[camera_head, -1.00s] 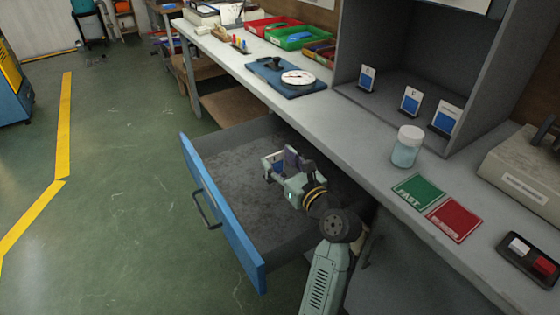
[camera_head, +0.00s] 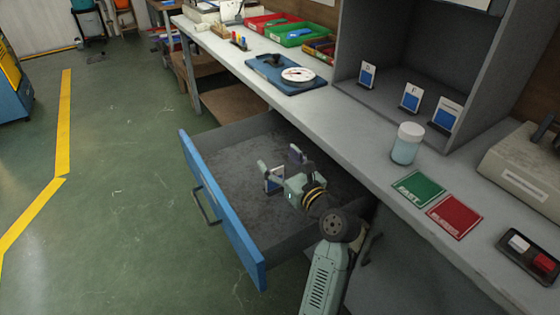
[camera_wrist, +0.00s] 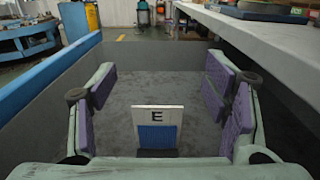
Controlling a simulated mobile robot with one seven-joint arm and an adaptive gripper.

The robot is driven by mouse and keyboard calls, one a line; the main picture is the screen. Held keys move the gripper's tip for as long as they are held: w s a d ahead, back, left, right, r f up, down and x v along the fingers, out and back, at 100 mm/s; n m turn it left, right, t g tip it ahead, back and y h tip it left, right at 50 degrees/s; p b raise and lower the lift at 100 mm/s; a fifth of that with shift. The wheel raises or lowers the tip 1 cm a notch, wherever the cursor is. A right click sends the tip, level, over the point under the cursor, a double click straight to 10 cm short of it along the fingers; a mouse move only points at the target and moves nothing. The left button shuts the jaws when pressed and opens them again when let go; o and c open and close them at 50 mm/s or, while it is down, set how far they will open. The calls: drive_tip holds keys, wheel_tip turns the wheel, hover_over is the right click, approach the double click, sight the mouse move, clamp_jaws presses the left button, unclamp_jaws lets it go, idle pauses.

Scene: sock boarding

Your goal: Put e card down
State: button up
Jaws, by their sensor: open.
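The E card (camera_wrist: 157,128) is white with a black letter E above a blue block. It stands upright in a dark holder inside the open drawer, between my open fingers in the wrist view and touching neither. In the head view the E card (camera_head: 273,180) shows small beside my gripper (camera_head: 281,166). My gripper (camera_wrist: 160,100) is open, its purple-padded fingers wide apart on either side of the card. The drawer (camera_head: 222,206) has a blue front and a grey floor. The card's base is partly hidden by my gripper's body in the wrist view.
Several similar cards, one an F card (camera_head: 410,98), stand in and by the grey cubby (camera_head: 385,45). A white-lidded jar (camera_head: 407,145), a green card (camera_head: 418,188) and a red card (camera_head: 454,216) are on the bench. The drawer floor around the E card is clear.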

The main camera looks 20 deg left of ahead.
drive_tip(key=r+b+v, duration=0.1)
drive_tip(key=v, duration=1.1)
drive_tip(key=shift+r, duration=0.15)
drive_tip(key=shift+c, duration=0.3)
idle(0.8)
